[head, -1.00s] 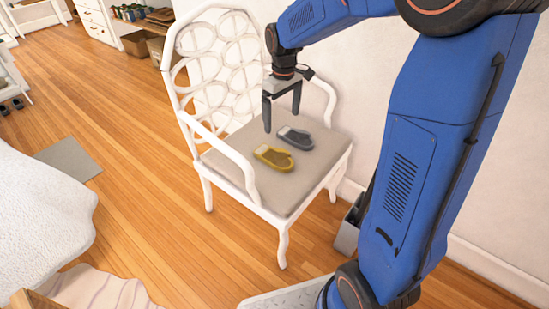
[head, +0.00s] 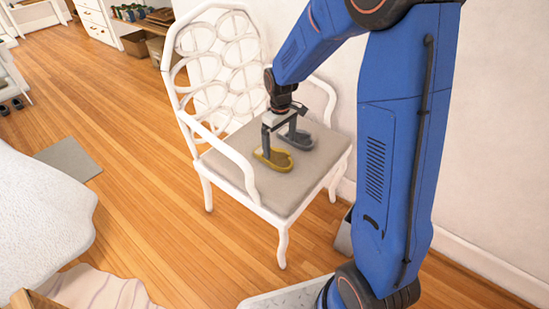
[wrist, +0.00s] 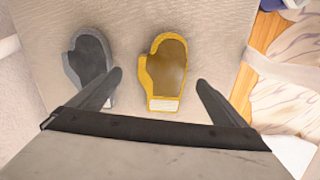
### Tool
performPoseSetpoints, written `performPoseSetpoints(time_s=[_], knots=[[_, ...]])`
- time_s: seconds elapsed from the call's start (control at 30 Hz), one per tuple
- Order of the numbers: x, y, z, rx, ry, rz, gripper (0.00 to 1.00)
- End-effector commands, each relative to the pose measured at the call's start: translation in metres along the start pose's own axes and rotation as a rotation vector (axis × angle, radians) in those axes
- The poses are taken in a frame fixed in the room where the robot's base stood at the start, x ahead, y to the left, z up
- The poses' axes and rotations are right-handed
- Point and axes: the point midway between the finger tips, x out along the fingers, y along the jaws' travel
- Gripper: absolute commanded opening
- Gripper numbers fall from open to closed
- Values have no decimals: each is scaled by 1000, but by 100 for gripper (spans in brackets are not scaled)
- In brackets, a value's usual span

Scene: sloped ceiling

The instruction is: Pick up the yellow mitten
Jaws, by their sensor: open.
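The yellow mitten (head: 275,160) lies flat on the grey seat of a white chair. In the wrist view the yellow mitten (wrist: 165,75) has a brown palm and a pale cuff patch, with its cuff toward my gripper. A grey mitten (head: 299,138) lies beside it; it also shows in the wrist view (wrist: 90,68), to the left. My gripper (head: 278,146) is open and empty, low over the mittens. In the wrist view its fingertips (wrist: 159,80) stand apart, one over the grey mitten's edge and one right of the yellow mitten.
The white chair's seat (head: 272,195) has bare room at its front. Its armrests (head: 222,152) and openwork back (head: 215,70) stand around the seat. A white wall (head: 490,150) is close on the right. Wood floor (head: 150,180) is open to the left.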

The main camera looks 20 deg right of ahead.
Motion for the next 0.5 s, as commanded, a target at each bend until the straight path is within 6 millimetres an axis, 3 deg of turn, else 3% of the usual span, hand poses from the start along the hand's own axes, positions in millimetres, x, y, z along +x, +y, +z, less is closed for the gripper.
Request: performPoseSetpoints(time_s=[0.5], knots=[[51, -5, -2, 0, 0, 0, 97]])
